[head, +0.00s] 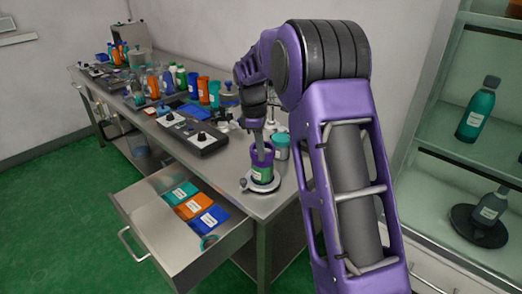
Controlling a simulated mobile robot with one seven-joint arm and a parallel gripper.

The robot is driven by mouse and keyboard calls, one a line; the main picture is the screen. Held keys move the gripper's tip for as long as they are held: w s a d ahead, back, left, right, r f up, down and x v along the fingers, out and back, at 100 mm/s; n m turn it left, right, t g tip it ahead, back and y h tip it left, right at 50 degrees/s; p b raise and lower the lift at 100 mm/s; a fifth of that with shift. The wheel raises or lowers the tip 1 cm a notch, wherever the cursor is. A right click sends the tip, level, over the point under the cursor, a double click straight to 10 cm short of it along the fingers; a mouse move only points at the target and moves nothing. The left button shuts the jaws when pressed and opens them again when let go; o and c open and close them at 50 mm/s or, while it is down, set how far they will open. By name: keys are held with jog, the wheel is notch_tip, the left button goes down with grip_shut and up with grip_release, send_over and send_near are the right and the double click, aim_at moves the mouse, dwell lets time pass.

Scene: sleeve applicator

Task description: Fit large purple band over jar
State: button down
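A jar (262,173) with a green body and a pale label stands upright on a small round base (248,185) near the right front corner of the steel bench. A purple band (268,157) shows at the jar's upper part; it looks to be around it, but I cannot tell how far down it sits. My gripper (260,150) points down at the jar's top from above, with a grey finger in front of the band. The fingertips are small and partly hidden, so I cannot tell whether they are open or shut on the band.
An open drawer (160,222) holds teal, orange and blue packets and a ring (208,242). A dark panel with knobs (200,138) and several bottles fill the bench to the left. A glass cabinet (470,150) stands right.

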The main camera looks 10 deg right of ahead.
jog(key=shift+f, duration=0.1)
dwell(0.6)
jog(key=shift+f+b, duration=0.45)
jog(key=shift+f, duration=0.4)
jog(key=c, duration=0.6)
grip_release()
jog(key=shift+r, duration=0.2)
notch_tip(320, 180, up, 8)
jog(key=p, duration=0.7)
notch_tip(320, 180, up, 3)
jog(key=shift+f+p, duration=0.1)
jog(key=shift+p, duration=0.55)
